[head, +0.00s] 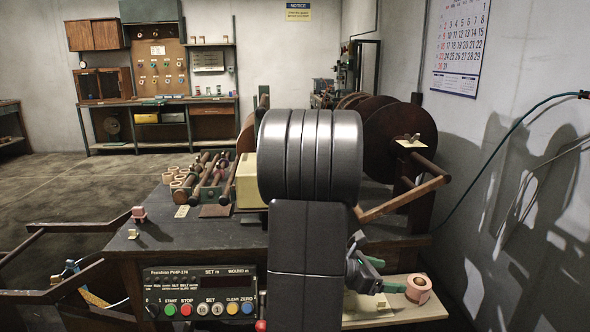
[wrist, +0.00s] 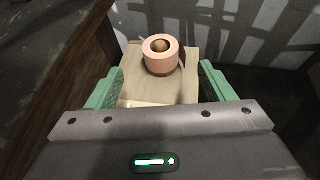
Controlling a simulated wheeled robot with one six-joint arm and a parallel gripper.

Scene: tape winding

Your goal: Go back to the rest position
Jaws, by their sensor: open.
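My gripper (head: 384,275) shows in the head view just right of my dark arm, which hides part of it. Its green fingers are apart in the wrist view (wrist: 162,86), with nothing clamped between them. A pinkish tape roll (head: 418,289) stands on a pale wooden board (head: 385,309) at the lower right. In the wrist view the roll (wrist: 160,55) sits on the board (wrist: 190,90) ahead of the fingers, with a round brown core in its middle. A small pale piece lies on the board closer to the gripper.
A dark workbench (head: 150,240) carries tape rolls, rods and a cream box (head: 250,180). A control panel (head: 200,293) is on its front. A large brown disc (head: 385,140) with a wooden bar stands at the right, near the wall. Open floor lies at the left.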

